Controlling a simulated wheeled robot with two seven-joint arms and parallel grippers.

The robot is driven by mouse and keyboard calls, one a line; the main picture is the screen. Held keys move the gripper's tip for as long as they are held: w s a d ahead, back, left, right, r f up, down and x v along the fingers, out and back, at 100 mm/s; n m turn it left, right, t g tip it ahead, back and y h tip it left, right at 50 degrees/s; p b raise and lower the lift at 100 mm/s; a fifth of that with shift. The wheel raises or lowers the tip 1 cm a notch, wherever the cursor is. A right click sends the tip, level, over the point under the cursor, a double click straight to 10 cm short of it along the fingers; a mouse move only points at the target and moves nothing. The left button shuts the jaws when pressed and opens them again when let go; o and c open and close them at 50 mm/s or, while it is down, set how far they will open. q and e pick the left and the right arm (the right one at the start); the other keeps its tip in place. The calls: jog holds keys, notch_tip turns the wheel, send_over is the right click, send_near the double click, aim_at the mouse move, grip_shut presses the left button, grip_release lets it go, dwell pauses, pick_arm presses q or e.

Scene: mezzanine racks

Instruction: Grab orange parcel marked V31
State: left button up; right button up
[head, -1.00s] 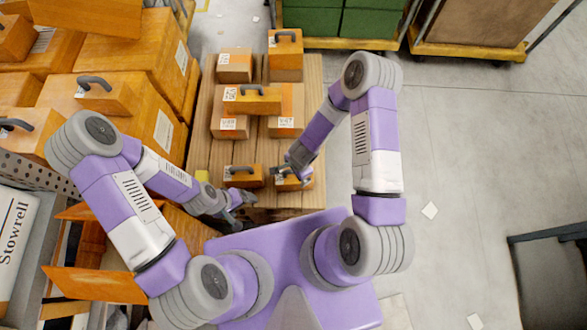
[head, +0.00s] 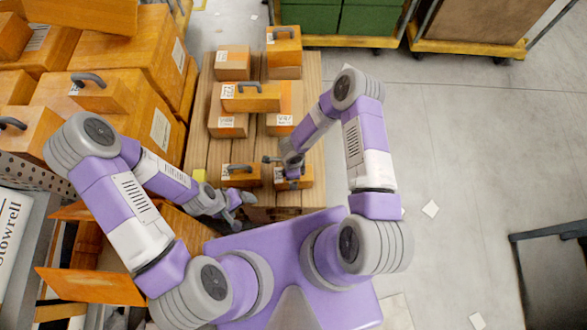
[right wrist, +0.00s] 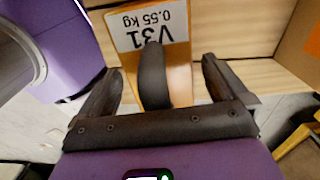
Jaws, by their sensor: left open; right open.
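The orange parcel marked V31 (head: 304,182) lies at the near right of the wooden pallet, partly hidden by my right gripper (head: 277,165). In the right wrist view its white label (right wrist: 150,22) reads V31, 0.55 kg, upside down. Its dark handle (right wrist: 152,75) stands between the two open fingers of my right gripper (right wrist: 160,78), with a gap on each side. My left gripper (head: 243,199) is open and empty near the pallet's near edge.
Another handled orange parcel (head: 240,176) lies just left of V31. Several orange boxes (head: 228,124) stand farther back on the pallet (head: 198,140). Large boxes (head: 140,115) crowd the left. The floor (head: 455,160) at right is mostly clear.

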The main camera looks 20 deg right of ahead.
jog(key=shift+f, duration=0.2)
jog(key=shift+c, duration=0.2)
jog(key=c, duration=1.4)
